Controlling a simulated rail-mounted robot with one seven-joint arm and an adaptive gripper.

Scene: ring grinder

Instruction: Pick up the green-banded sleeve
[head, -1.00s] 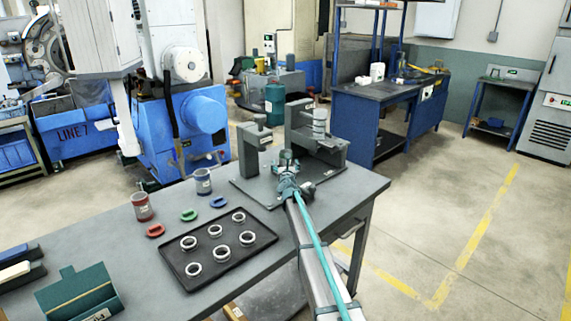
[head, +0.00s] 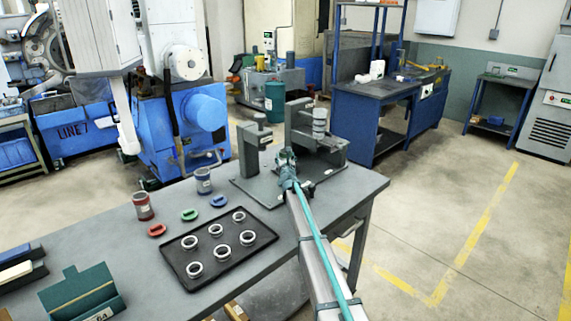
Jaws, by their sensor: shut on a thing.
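My gripper (head: 287,159) is at the grey fixture (head: 259,190) on the bench, in front of its uprights. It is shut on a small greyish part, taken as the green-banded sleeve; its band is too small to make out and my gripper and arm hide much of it. I cannot tell whether it touches the fixture plate. A red-banded sleeve (head: 143,207) and a blue-banded sleeve (head: 203,182) stand upright on the bench, left of the fixture. No other green-banded sleeve shows.
A black tray (head: 213,269) with several pale rings lies in front. Red (head: 156,230), green (head: 189,215) and blue (head: 219,201) flat pieces lie behind it. A fixture upright (head: 250,152) stands left of my gripper, and a pale stacked cylinder (head: 319,123) stands behind it to the right.

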